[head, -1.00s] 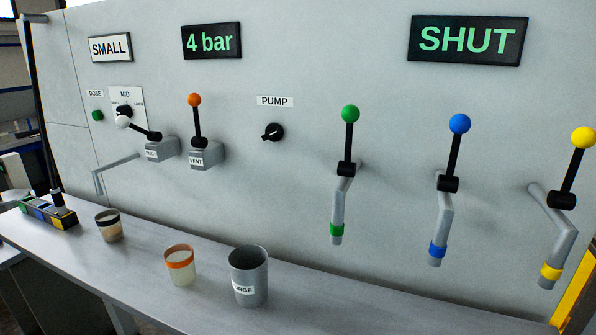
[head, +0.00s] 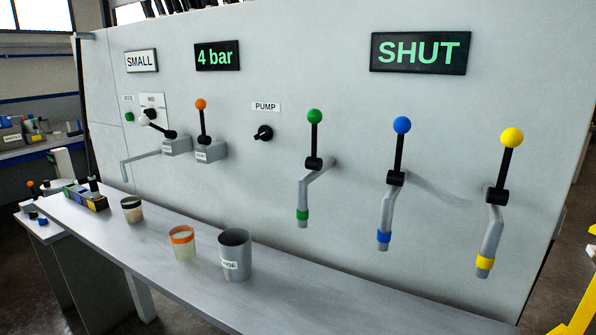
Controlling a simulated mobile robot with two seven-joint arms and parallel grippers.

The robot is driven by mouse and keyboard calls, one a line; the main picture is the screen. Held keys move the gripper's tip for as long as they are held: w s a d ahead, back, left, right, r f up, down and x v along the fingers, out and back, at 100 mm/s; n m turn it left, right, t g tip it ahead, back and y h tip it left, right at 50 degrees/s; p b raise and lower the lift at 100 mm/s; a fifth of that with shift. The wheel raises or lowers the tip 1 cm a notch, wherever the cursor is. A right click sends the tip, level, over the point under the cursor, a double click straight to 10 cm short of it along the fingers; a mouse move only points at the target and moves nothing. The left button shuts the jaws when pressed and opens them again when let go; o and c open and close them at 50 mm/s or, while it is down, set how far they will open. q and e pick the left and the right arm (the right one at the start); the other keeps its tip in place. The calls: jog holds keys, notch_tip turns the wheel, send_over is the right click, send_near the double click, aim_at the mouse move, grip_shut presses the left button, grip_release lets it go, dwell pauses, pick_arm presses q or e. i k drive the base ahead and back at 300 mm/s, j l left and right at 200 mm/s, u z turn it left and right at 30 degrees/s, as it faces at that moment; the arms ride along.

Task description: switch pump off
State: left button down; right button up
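The pump knob (head: 264,133) is a small black rotary switch on the grey panel, under the PUMP label (head: 266,106). It has a small pointer mark, but its exact setting is too small to read surely. A display (head: 217,56) above and left of it reads "4 bar". Neither of my grippers shows in the head view, and nothing touches the knob.
Green (head: 315,138), blue (head: 399,150) and yellow (head: 505,165) lever taps stick out right of the knob. An orange-knobbed vent lever (head: 203,122) is at its left. Cups, including a grey beaker (head: 235,255), stand on the shelf (head: 190,292) below. Yellow framework (head: 577,310) stands at lower right.

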aim_at(266, 133)
jog(key=i+j+u, duration=0.1)
jog(key=i+j, duration=0.6)
